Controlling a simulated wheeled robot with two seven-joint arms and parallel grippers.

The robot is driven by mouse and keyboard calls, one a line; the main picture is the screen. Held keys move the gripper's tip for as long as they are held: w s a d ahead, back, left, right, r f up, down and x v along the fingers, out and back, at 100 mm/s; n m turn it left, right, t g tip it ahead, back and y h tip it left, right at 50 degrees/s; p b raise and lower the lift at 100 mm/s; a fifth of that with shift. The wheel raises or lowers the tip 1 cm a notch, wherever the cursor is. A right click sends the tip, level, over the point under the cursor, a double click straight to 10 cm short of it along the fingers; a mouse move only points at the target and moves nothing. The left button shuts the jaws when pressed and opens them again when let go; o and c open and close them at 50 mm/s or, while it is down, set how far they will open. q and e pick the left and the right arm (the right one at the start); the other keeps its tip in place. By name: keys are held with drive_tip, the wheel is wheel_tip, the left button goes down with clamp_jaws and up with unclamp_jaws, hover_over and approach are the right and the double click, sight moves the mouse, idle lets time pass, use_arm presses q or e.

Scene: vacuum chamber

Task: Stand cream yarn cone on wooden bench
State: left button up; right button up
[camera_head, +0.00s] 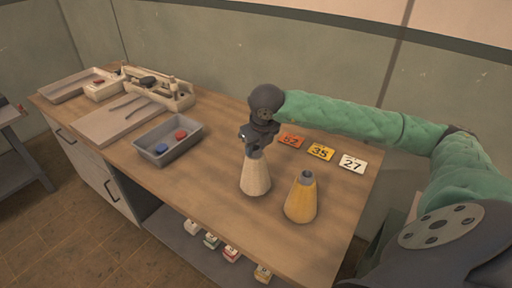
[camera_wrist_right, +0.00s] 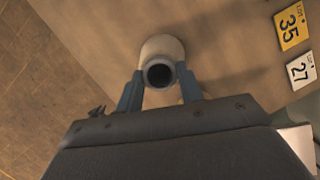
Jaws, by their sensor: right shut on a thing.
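The cream yarn cone (camera_head: 256,178) is upright at the middle of the wooden bench (camera_head: 215,175), with its wide end down at the bench top. I cannot tell whether its base touches the wood. My right gripper (camera_head: 254,150) is above it, shut on its narrow top. In the right wrist view, the fingers (camera_wrist_right: 160,90) sit on both sides of the dark tube opening of the cream cone (camera_wrist_right: 160,47). My left gripper is not in view.
A yellow yarn cone (camera_head: 301,200) stands just right of the cream one. Number cards (camera_head: 320,152) lie behind it. A wooden toolbox (camera_head: 158,88) and a board (camera_head: 118,118) are farther left.

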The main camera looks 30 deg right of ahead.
drive_tip(key=shift+f, duration=0.7)
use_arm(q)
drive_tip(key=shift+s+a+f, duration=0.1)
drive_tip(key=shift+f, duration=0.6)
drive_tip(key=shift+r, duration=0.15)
use_arm(e)
drive_tip(key=o, duration=1.1)
drive_tip(key=shift+o, duration=0.9)
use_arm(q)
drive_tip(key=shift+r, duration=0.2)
